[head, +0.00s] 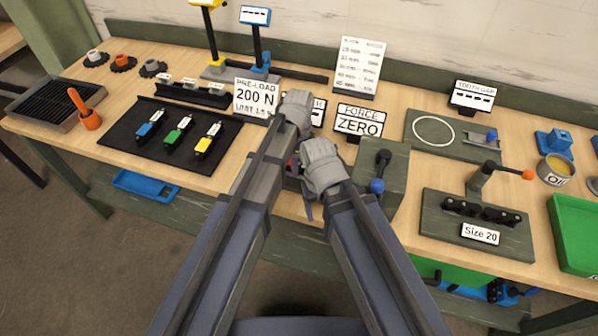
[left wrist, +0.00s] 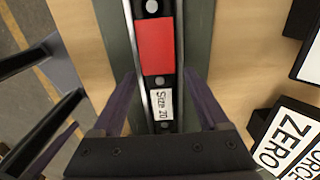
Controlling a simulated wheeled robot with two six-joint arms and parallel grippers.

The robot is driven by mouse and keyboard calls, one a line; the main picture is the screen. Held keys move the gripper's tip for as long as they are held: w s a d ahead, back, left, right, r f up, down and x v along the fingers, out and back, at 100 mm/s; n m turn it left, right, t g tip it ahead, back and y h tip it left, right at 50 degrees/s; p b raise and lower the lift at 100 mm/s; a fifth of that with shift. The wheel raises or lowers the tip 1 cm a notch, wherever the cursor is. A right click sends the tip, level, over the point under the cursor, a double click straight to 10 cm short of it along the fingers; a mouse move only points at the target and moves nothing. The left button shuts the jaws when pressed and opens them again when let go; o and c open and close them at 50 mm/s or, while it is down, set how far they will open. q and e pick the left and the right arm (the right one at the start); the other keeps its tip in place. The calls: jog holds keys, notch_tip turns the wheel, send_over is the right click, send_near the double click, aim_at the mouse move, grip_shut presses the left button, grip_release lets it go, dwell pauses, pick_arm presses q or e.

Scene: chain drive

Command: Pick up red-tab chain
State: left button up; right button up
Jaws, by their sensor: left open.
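The red-tab chain (left wrist: 152,105) runs lengthwise in a narrow dark channel with bright edges. Its flat red tab (left wrist: 155,48) lies above a white "Size 20" label in the left wrist view. My left gripper (left wrist: 162,78) is open, with one purple finger on each side of the chain and bare gaps between; I cannot tell how far above it the fingertips are. In the head view my left gripper (head: 299,182) is over the front edge area of the bench, and my own arm hides most of the chain. A small bit of red shows there.
A "FORCE ZERO" sign (head: 358,120) and a green block with a black-and-blue lever (head: 378,183) stand close right. A "200 N" sign (head: 255,98) stands behind left. A dark tray (head: 118,128) with coloured tools lies left; a "Size 20" fixture (head: 510,240) is right.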

pick_arm(q)
grip_shut()
dwell(0.6)
dwell(0.8)
